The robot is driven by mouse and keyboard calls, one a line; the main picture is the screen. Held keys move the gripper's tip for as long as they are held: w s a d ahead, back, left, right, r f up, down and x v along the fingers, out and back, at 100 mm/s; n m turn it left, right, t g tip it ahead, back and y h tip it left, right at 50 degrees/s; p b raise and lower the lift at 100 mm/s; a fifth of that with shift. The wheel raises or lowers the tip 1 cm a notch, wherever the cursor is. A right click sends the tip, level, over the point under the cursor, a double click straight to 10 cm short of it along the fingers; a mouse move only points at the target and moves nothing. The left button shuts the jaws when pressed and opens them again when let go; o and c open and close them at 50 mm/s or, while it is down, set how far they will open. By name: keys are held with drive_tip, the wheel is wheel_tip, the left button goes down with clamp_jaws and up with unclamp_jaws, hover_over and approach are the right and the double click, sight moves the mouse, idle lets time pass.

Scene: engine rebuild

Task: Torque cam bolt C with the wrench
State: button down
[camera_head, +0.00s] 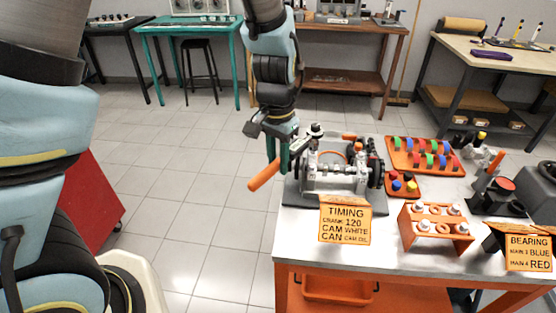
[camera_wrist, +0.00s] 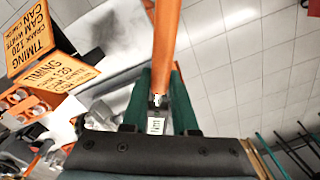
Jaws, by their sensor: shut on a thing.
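My gripper (camera_head: 279,152), with green fingers, is shut on the wrench at the left edge of the workbench. The wrench's orange handle (camera_head: 265,175) slants down and left, out past the bench edge. Its grey shaft runs toward the left end of the engine (camera_head: 335,172), near a dark round head (camera_head: 316,129). In the wrist view, the handle (camera_wrist: 168,35) passes between the two green fingers (camera_wrist: 162,78). I cannot make out cam bolt C or whether the wrench is seated on a bolt.
The workbench (camera_head: 384,236) carries a timing card (camera_head: 345,221), an orange rack of metal parts (camera_head: 436,228), a tray of coloured caps (camera_head: 425,155) and a bearing card (camera_head: 528,250). A red cabinet (camera_head: 92,200) stands left. The tiled floor between is clear.

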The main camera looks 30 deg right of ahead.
drive_tip(key=shift+f+b, duration=0.6)
drive_tip(key=shift+f, duration=0.25)
idle(0.6)
drive_tip(key=shift+w, duration=0.15)
drive_tip(key=shift+w+a+m+b, duration=0.25)
drive_tip(key=shift+w+m+b, duration=0.05)
drive_tip(key=shift+w+m, duration=0.35)
drive_tip(key=shift+w, duration=0.2)
drive_tip(key=shift+w+a+m, duration=0.15)
drive_tip(key=shift+w+m, duration=0.4)
drive_tip(key=shift+w, duration=0.2)
idle(0.4)
drive_tip(key=shift+w+a+m+b, duration=0.1)
drive_tip(key=shift+w+m+b, duration=0.25)
drive_tip(key=shift+w+m, duration=0.3)
drive_tip(key=shift+w+r+m+p, duration=0.1)
drive_tip(key=shift+w+m+p, duration=0.2)
drive_tip(key=shift+w+m, duration=0.7)
idle(2.8)
